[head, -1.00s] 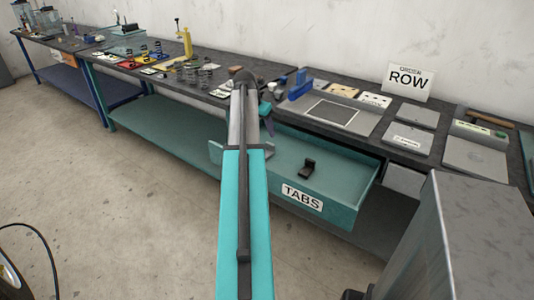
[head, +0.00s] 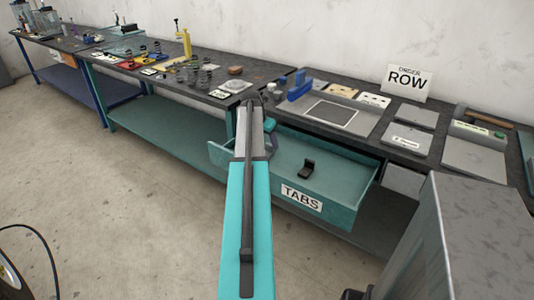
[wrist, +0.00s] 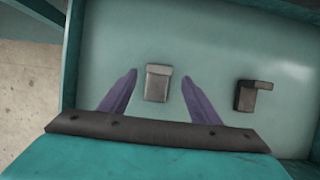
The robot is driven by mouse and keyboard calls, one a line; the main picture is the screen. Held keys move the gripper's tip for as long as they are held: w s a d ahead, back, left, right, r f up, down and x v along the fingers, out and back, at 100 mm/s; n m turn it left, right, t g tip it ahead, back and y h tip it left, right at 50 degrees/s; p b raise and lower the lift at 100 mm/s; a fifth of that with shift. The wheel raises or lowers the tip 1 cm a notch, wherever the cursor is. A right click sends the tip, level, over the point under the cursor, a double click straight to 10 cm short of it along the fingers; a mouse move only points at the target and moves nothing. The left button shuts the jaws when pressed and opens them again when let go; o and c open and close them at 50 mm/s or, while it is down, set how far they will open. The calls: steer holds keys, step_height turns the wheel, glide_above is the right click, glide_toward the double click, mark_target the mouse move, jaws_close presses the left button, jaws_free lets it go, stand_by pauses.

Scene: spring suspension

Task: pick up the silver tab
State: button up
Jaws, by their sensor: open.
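The silver tab (wrist: 158,83) lies on the floor of the open teal drawer (head: 335,197), which carries a TABS label. In the wrist view it appears between the two purple fingers of my gripper (wrist: 158,88), which are spread apart and empty. I cannot tell how high the fingers are above it. In the head view my own arm hides the silver tab and most of my gripper (head: 270,143). A dark angled tab (wrist: 252,95) lies to the right of the silver one, and it also shows in the head view (head: 307,169).
The drawer hangs out below a dark workbench (head: 290,95) with trays, cards and a ROW sign (head: 407,78). Springs and a yellow tool (head: 184,40) stand further left. A grey metal cabinet (head: 465,235) stands at the front right. The floor (head: 110,210) at left is open.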

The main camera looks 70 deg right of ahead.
mark_target(269, 146)
steer(key=shift+p+x, duration=0.45)
steer(key=shift+x, duration=2.15)
steer(key=shift+d, duration=0.1)
steer(key=shift+w, duration=0.1)
steer(key=shift+c, duration=0.3)
steer(key=c, duration=1.2)
steer(key=shift+o, duration=0.2)
steer(key=shift+r, duration=0.25)
steer(key=shift+r+b, duration=0.3)
steer(key=shift+r, duration=0.95)
steer(key=s+a, duration=0.3)
steer(key=s+a+r+b, duration=0.1)
steer(key=s+a, duration=0.3)
steer(key=s+a+r, duration=0.1)
steer(key=s+a, duration=0.3)
steer(key=shift+s+a+b, duration=0.15)
steer(key=shift+a+b, duration=0.05)
steer(key=shift+b, duration=0.1)
